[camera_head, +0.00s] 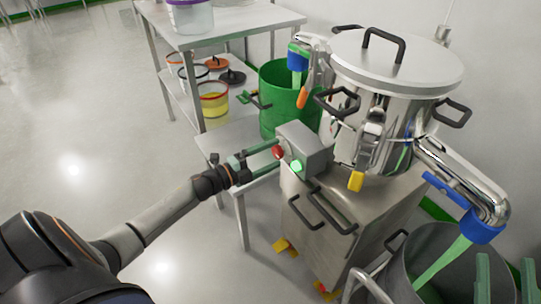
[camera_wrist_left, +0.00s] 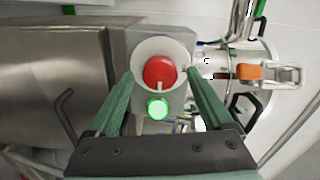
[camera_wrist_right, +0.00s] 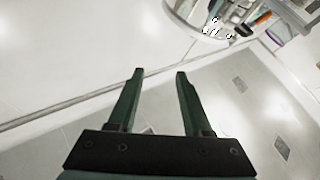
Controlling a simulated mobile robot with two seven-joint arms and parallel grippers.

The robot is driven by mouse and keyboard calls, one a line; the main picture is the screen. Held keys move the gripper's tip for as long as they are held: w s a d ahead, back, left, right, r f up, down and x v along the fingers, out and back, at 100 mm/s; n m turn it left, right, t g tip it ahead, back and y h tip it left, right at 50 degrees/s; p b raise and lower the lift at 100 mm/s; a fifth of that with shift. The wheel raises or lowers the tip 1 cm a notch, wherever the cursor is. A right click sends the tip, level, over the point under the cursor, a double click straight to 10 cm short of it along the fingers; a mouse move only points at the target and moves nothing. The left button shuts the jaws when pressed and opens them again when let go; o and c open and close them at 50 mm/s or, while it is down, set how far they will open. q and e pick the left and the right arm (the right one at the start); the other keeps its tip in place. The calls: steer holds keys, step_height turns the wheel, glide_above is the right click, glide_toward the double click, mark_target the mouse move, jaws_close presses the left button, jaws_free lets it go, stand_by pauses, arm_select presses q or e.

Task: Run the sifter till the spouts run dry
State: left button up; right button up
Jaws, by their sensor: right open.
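The steel sifter (camera_head: 385,75) has a lid and stands on a steel cabinet (camera_head: 350,215). A grey control box carries a red knob (camera_wrist_left: 160,72) and a glowing green light (camera_wrist_left: 157,108). My left gripper (camera_head: 262,155) is open at the box, its fingers on either side of the red knob, with gaps showing. The right spout (camera_head: 490,195) has a blue collar; a green strip (camera_head: 443,262) hangs from it into a grey bin (camera_head: 405,278). The left spout's blue collar (camera_head: 298,57) is above a green bin (camera_head: 285,112). My right gripper (camera_wrist_right: 156,75) is open and empty.
A steel table (camera_head: 222,22) at the back holds a white tub (camera_head: 190,15); its lower shelf holds several small containers, one yellow (camera_head: 214,104). Yellow feet (camera_head: 284,246) show under the cabinet. The floor at left is clear.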

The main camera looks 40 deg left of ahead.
arm_select(q)
steer(key=shift+s, duration=0.1)
arm_select(e)
steer(key=shift+f, duration=0.15)
arm_select(q)
steer(key=shift+s+a, duration=0.15)
steer(key=shift+s, duration=0.1)
steer(key=p+v, duration=0.2)
steer(key=v, duration=0.9)
steer(key=shift+s, duration=0.35)
arm_select(e)
step_height(320, 180, down, 12)
steer(key=w+m+g+h, duration=0.1)
steer(key=m+g+h, duration=0.2)
steer(key=g+h, duration=0.1)
steer(key=shift+w+d+g, duration=0.25)
steer(key=shift+d+g, duration=0.15)
steer(key=shift+d, duration=0.05)
arm_select(q)
steer(key=shift+a, duration=0.1)
stand_by(2.3)
